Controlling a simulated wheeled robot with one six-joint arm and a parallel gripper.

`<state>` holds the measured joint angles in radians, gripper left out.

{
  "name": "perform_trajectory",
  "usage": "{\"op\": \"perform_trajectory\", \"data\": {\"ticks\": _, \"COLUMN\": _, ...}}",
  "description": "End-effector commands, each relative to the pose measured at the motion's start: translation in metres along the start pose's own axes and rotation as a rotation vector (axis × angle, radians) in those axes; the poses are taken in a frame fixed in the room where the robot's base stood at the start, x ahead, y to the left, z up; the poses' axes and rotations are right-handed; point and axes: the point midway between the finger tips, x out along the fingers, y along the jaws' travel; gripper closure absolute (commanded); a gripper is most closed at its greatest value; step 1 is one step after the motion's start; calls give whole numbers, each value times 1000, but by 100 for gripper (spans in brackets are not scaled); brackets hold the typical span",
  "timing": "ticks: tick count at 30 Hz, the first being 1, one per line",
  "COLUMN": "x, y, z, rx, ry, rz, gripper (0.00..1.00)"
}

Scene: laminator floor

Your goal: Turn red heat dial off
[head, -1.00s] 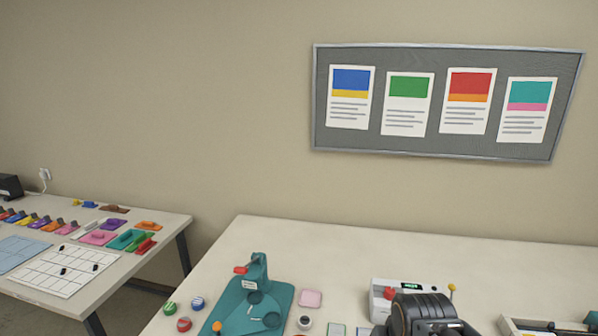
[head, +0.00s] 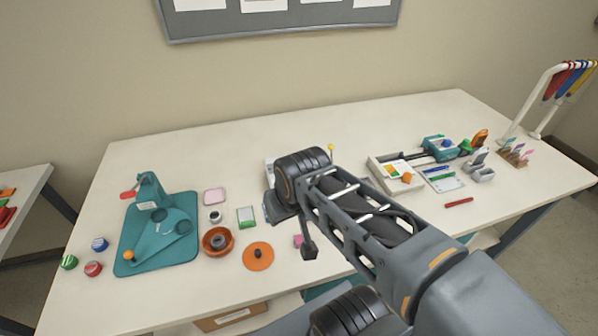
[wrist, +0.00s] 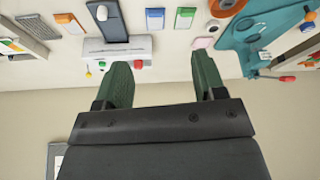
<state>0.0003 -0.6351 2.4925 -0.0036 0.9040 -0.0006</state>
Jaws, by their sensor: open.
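The red heat dial (wrist: 138,64) shows in the wrist view as a small red knob on the edge of the white laminator (wrist: 116,46). It appears just to the right of the tip of my left-hand finger. My gripper (wrist: 163,72) is open, with its two dark green fingers spread and nothing between them. In the head view my arm covers the dial and most of the laminator; only a sliver of its white body (head: 269,167) shows. The dial's setting is too small to read.
A yellow-tipped lever (wrist: 88,73) stands beside the laminator. A teal press (head: 160,232) with a red handle stands to the left. A copper-coloured bowl (head: 217,240), an orange disc (head: 258,256) and small cards lie between. A white tray (head: 398,172) is at right.

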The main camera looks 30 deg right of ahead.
Motion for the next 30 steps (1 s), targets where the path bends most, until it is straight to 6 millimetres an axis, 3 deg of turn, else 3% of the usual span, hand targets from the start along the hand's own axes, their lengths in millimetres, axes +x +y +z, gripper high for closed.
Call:
{"op": "perform_trajectory", "data": {"ticks": 5, "x": 14, "y": 5, "z": 3, "rx": 20, "ry": -67, "rz": 7, "gripper": 36}}
{"op": "perform_trajectory", "data": {"ticks": 8, "x": 28, "y": 10, "z": -8, "rx": 44, "ry": -134, "rz": 14, "gripper": 36}}
{"op": "perform_trajectory", "data": {"ticks": 14, "x": 58, "y": 35, "z": -78, "rx": 118, "ry": -244, "rz": 29, "gripper": 36}}
{"op": "perform_trajectory", "data": {"ticks": 21, "x": 114, "y": 77, "z": -167, "rx": 254, "ry": -351, "rz": 48, "gripper": 36}}
{"op": "perform_trajectory", "data": {"ticks": 27, "x": 154, "y": 109, "z": -223, "rx": 365, "ry": -393, "rz": 67, "gripper": 36}}
{"op": "perform_trajectory", "data": {"ticks": 30, "x": 158, "y": 117, "z": -243, "rx": 406, "ry": -390, "rz": 75, "gripper": 36}}
